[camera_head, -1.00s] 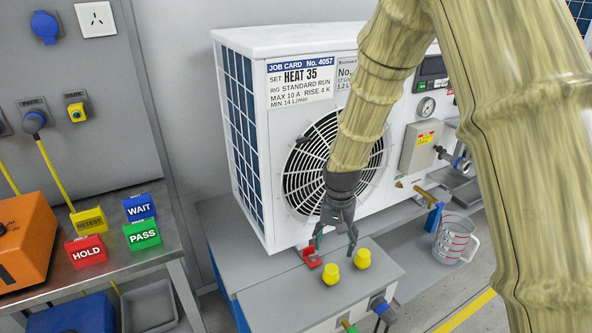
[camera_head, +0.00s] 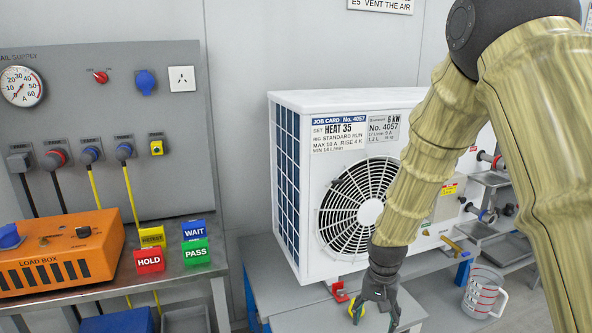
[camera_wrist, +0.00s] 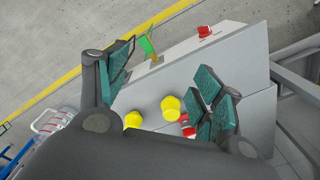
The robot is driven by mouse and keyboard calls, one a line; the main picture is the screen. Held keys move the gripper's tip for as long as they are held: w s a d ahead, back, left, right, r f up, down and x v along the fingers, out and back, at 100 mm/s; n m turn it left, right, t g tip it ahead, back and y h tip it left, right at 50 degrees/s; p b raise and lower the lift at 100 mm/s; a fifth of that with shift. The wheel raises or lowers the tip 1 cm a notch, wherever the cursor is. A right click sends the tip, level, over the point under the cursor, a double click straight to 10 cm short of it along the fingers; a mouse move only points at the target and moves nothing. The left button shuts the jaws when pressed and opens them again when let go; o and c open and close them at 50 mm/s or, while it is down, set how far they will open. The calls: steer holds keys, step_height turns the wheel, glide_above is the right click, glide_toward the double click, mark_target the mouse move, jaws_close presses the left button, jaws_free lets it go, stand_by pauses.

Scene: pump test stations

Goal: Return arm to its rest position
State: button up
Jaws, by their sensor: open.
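My gripper (camera_head: 377,302) is open and empty at the end of my arm. In the head view it hangs in front of the white pump unit (camera_head: 345,185), above the grey bench box with yellow knobs. A red part (camera_head: 340,292) sits on the box beside the gripper.
An orange load box (camera_head: 60,262) and HOLD (camera_head: 149,261), RETEST (camera_head: 152,237), WAIT (camera_head: 194,230) and PASS (camera_head: 196,253) blocks stand on the left bench. A measuring jug (camera_head: 483,292) stands at the right. A yellow floor line (camera_wrist: 155,22) crosses open floor in the wrist view.

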steer(key=s+d+f+n+p, duration=0.1)
steer(key=s+f+n+p, duration=0.15)
steer(key=s+f, duration=1.25)
steer(key=s+d+f+n+p, duration=0.1)
steer(key=s+f, duration=0.3)
steer(key=s, duration=0.6)
steer(key=s+d+f+n+p, duration=0.1)
steer(key=s+f+p, duration=0.1)
steer(key=s, duration=0.8)
steer(key=shift+s+f, duration=0.2)
steer(key=shift+f, duration=0.7)
